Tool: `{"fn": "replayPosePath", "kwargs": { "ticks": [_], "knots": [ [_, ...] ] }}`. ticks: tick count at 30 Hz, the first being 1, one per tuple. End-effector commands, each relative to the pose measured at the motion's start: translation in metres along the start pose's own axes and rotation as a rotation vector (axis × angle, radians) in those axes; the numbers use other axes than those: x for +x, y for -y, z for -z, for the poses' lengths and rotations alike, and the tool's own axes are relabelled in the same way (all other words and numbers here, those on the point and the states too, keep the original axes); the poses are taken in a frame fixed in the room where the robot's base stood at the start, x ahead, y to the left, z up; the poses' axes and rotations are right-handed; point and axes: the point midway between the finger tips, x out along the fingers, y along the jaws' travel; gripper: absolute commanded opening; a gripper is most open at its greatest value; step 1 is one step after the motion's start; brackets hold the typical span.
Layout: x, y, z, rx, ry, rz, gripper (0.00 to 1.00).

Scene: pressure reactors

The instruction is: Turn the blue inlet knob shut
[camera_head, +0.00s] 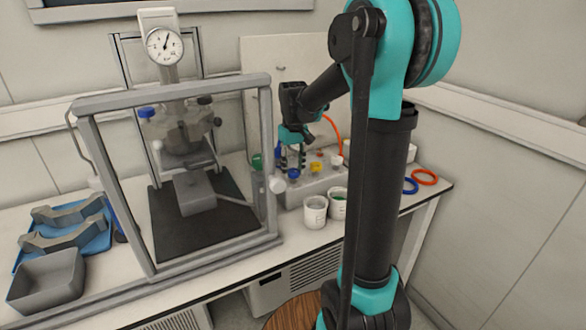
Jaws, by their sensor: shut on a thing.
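My gripper (293,162) points down over a pale block (323,183) at the right of the bench. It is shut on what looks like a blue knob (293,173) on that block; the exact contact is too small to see. Another blue knob (147,112) sits on the left of the reactor head (180,133), inside the grey frame, well apart from my gripper. Which of them is the inlet knob is not marked in the view.
A yellow knob (316,167) stands just right of my gripper. Two white beakers (315,212) stand in front of the block. The grey frame (270,165) rises close on the left. Blue and orange rings (424,177) lie at right. A pressure gauge (165,46) tops the reactor.

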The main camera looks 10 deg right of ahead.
Motion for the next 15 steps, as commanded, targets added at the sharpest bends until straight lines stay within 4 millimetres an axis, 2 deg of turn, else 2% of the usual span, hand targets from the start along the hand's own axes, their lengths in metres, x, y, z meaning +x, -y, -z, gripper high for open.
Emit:
{"fn": "replayPosePath", "kwargs": {
  "ticks": [15],
  "knots": [
    [-0.0002,-0.0002,0.0004,0.469,-0.001,0.000,0.08]
  ]
}}
